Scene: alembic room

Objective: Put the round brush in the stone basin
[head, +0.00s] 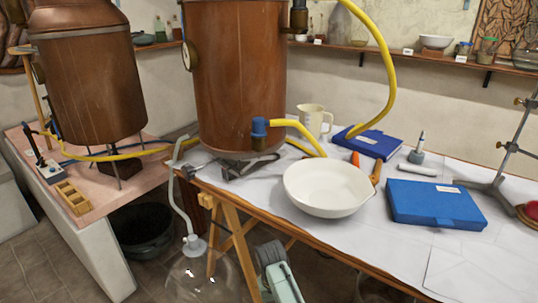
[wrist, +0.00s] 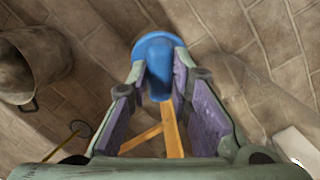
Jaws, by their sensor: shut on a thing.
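In the wrist view my gripper (wrist: 159,78) is shut on a blue, rounded thing, apparently the round brush (wrist: 155,52). The brush sits between the purple finger pads, and its domed blue end sticks out past the fingertips. The gripped part is partly hidden by the fingers. The brush cannot be made out in the head view, and the basin is not clearly seen in the wrist view.
A copper vessel (head: 236,85) with a yellow hose rises behind the basin. A blue case (head: 436,203) lies right of it, and a blue book-like box (head: 367,141) and a mug (head: 314,121) stand behind. Wooden trestle legs (wrist: 171,132) are below. The table's front right is clear.

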